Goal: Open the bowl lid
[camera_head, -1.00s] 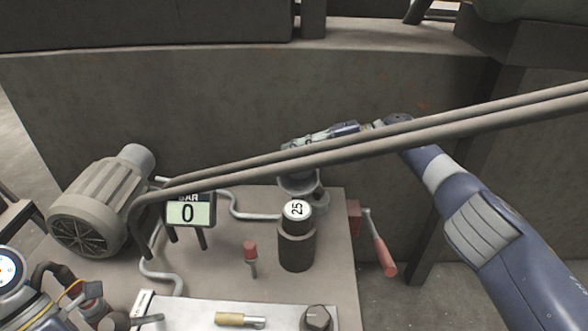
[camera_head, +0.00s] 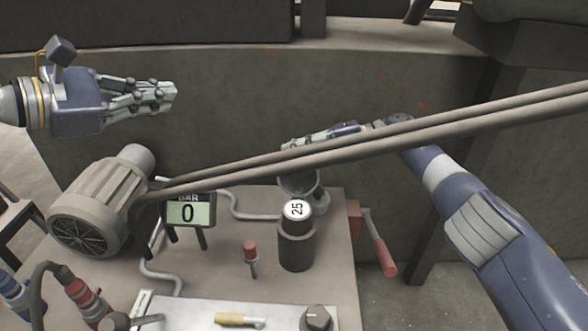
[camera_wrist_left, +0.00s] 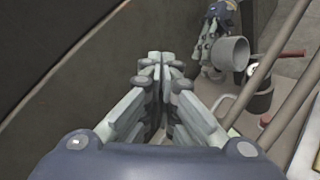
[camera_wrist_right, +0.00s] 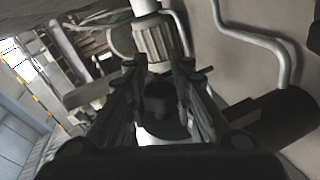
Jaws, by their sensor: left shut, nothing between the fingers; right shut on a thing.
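A grey bowl-shaped piece, seemingly the bowl lid (camera_head: 298,184), stands behind the dark cylinder (camera_head: 296,250) whose white top reads 25. It also shows in the left wrist view (camera_wrist_left: 232,54), tilted, beside my right gripper (camera_wrist_left: 208,44). My right gripper (camera_head: 288,147) is shut on the lid; two bent rods partly hide the grip. In the right wrist view a dark round part (camera_wrist_right: 160,100) sits between its fingers. My left gripper (camera_head: 172,92) is shut and empty, raised at the upper left, well apart from the lid. I cannot tell whether the lid touches anything beneath.
Two long rods (camera_head: 400,135) cross diagonally over the workbench (camera_head: 200,280). A ribbed motor (camera_head: 95,215), a gauge reading 0 (camera_head: 189,211), a small red-topped valve (camera_head: 250,250) and a red-handled crank (camera_head: 383,255) surround the cylinder. A wall (camera_head: 250,110) stands behind.

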